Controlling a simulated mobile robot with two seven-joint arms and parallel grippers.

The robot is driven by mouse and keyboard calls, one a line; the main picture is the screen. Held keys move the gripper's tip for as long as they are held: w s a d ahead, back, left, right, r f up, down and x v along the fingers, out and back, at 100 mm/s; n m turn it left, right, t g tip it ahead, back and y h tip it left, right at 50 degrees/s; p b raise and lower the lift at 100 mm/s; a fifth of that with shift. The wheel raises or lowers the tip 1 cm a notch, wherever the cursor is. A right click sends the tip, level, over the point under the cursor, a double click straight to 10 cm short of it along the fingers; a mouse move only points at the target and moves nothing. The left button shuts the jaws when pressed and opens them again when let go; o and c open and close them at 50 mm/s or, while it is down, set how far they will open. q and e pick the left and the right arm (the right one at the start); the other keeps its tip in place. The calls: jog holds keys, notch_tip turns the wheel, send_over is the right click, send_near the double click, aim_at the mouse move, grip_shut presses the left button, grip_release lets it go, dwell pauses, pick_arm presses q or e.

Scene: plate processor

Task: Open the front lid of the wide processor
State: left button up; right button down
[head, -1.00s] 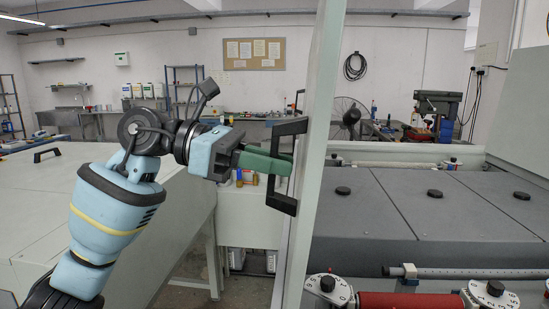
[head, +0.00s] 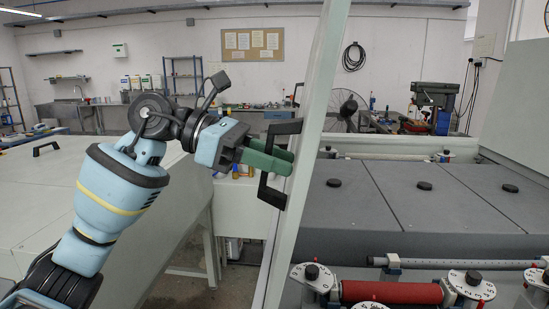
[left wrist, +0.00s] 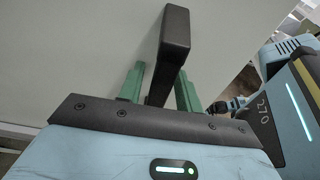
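The front lid (head: 305,165) stands raised as a pale, steeply tilted panel seen nearly edge-on in the head view. A black bracket handle (head: 272,192) sits on its left-hand face. My left gripper (head: 290,163) has green fingers, one on each side of the handle's bar, and looks shut on it. In the left wrist view the handle (left wrist: 175,40) passes between the two green fingers (left wrist: 160,88), with the pale lid face (left wrist: 80,50) behind. Fine contact is hard to see. My right gripper is not in view.
Right of the lid lie the processor's grey covers (head: 420,210) with black knobs, a red roller (head: 390,291) and white dials (head: 312,277). A pale cabinet (head: 60,195) with a black handle stands at left. Floor shows between the cabinet and lid.

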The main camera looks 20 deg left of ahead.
pick_arm(q)
jog(key=shift+a, duration=0.1)
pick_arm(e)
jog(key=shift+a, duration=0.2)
pick_arm(q)
jog(key=shift+a, duration=0.35)
jog(key=b+v, duration=0.1)
jog(key=v, duration=0.6)
jog(key=shift+s+a+r, duration=0.1)
jog(key=shift+a+r, duration=0.05)
jog(key=shift+r, duration=0.15)
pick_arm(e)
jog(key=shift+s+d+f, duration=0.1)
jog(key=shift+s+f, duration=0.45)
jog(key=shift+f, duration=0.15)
pick_arm(q)
jog(key=shift+a, duration=0.1)
